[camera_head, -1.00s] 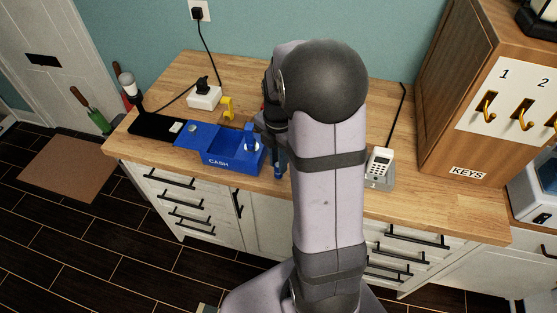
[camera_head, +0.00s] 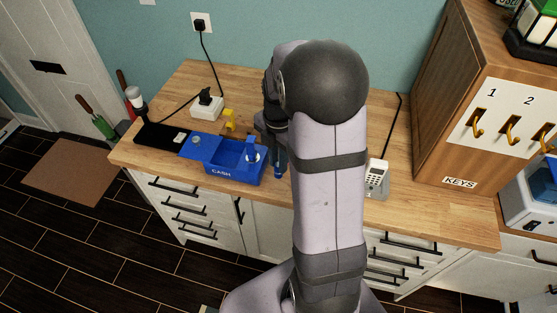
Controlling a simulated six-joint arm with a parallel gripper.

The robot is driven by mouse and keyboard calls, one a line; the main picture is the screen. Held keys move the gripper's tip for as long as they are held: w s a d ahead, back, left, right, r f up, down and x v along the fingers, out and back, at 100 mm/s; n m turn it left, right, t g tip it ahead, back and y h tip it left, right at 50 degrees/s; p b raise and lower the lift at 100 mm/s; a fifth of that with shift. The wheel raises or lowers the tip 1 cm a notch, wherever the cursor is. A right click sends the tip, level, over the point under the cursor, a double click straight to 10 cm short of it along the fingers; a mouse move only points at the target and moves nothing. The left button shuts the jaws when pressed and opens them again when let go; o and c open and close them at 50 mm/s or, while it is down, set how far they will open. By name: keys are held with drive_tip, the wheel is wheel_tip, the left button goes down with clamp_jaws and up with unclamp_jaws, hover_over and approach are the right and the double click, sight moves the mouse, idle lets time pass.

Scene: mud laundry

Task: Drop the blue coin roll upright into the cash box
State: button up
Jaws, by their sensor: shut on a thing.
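The blue cash box (camera_head: 240,175), marked CASH, sits open on the wooden counter, left of my arm. A small upright blue piece with a pale middle (camera_head: 252,153) shows at its right end; I cannot tell what it is. My gripper (camera_head: 279,160) points down just right of the box and is partly hidden by my own arm. It is shut on a blue thing, apparently the blue coin roll (camera_head: 279,172), which hangs roughly upright below the fingers, outside the box. The roll's lower end is near the counter's front edge; I cannot tell whether it touches.
A black mat (camera_head: 158,135) lies left of the box. A white power block (camera_head: 206,107) and a yellow item (camera_head: 229,119) stand behind it. A card terminal (camera_head: 376,179) stands right of my arm, before the wooden key cabinet (camera_head: 440,110).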

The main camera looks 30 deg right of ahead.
drive_tip(key=shift+r, duration=0.4)
drive_tip(key=w+a+m+p, duration=0.1)
drive_tip(key=w+a+m, duration=0.3)
drive_tip(key=a+m, duration=0.25)
drive_tip(key=w+a+m+p, duration=0.1)
drive_tip(key=w+a+m, duration=0.4)
drive_tip(key=a, duration=0.3)
drive_tip(key=w+d+r+n+p, duration=0.4)
drive_tip(key=w+r+n+p, duration=0.1)
drive_tip(key=n, duration=0.6)
drive_tip(key=shift+w+r+p, duration=0.3)
drive_tip(key=shift+w+r, duration=0.35)
drive_tip(key=shift+r, duration=0.6)
drive_tip(key=shift+d+f+n, duration=0.1)
drive_tip(key=shift+n, duration=0.15)
